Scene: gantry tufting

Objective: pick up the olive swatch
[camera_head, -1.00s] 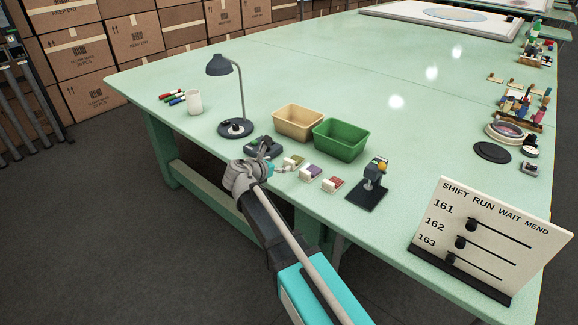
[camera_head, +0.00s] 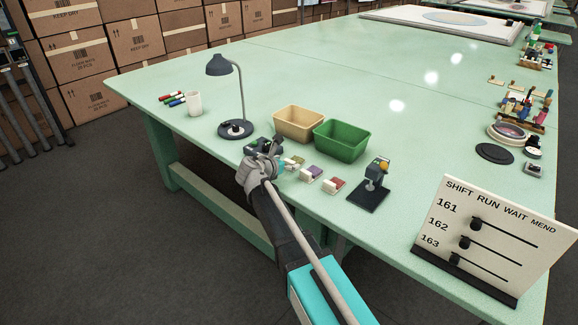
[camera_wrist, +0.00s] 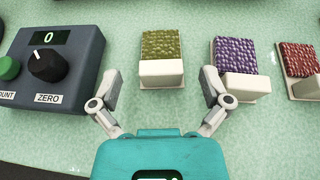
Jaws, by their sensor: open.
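The olive swatch (camera_wrist: 161,45) is a small textured square on a white block (camera_wrist: 162,75), in the upper middle of the wrist view. It also shows in the head view (camera_head: 297,162), partly hidden by my gripper. My gripper (camera_wrist: 165,92) is open and empty, its fingers spread to either side of the near edge of the white block. The olive swatch lies just ahead of the fingertips. I cannot tell whether the right finger touches the purple swatch's block.
A purple swatch (camera_wrist: 241,54) stands close on the right, with a red swatch (camera_wrist: 298,58) beyond it. A dark counter box (camera_wrist: 52,75) with a knob stands close on the left. Beige (camera_head: 278,125) and green (camera_head: 322,145) bins stand behind.

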